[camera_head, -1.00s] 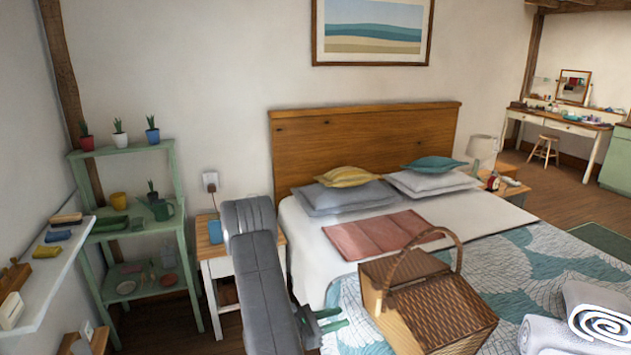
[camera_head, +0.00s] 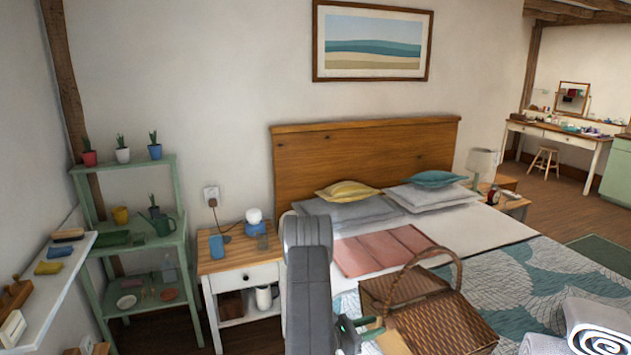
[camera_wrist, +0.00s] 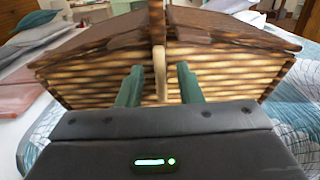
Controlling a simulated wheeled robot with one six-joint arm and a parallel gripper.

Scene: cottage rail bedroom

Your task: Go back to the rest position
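My gripper (camera_wrist: 158,84) shows in the wrist view with its two green fingers spread apart and nothing between them. In the head view my gripper (camera_head: 372,328) is low in the middle, partly hidden by my arm, at the left side of the basket (camera_head: 445,320). The basket stands on the bed with its handle up.
The bed (camera_head: 490,237) takes up the right, with rolled towels (camera_head: 590,325) at its near corner. A nightstand (camera_head: 240,262) with a small lamp stands left of my arm. A green shelf (camera_head: 145,240) with pots and a white wall shelf (camera_head: 50,290) are at the left.

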